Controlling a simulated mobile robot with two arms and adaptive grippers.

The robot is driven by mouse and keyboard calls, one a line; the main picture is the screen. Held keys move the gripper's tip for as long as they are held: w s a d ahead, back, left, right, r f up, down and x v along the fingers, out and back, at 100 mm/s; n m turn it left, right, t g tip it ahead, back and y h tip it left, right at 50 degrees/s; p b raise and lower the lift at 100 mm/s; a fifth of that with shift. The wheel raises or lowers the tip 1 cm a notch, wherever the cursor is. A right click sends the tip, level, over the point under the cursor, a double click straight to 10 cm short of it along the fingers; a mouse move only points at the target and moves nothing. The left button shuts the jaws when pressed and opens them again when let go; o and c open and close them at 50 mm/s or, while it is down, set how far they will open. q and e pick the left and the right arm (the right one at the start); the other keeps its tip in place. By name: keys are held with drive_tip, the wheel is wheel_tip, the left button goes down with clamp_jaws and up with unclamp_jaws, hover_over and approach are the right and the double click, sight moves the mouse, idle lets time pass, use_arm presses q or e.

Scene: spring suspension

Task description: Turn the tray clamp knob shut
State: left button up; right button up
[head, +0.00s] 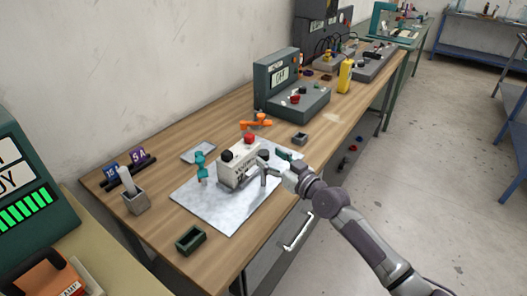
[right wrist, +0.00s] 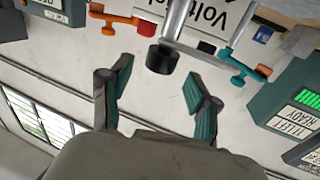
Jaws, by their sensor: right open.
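A black knob (head: 264,154) on a grey metal post stands just in front of a white box (head: 236,174) on a metal sheet (head: 207,211); I cannot tell for sure that it is the tray clamp knob. My right gripper (head: 273,163) is close beside it on the right. In the right wrist view, which is upside down, the black knob (right wrist: 160,60) shows just beyond the gap between the teal fingertips of my open right gripper (right wrist: 157,78). Nothing is between the fingers. The box has a black and a red top knob. My left gripper is not in view.
A teal clip (head: 202,166) stands left of the box, and an orange clip (head: 257,121) lies behind it. A grey meter unit (head: 290,88) stands farther back.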

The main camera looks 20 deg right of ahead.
sight(268, 156)
drive_tip(key=shift+x, duration=1.75)
clamp_jaws()
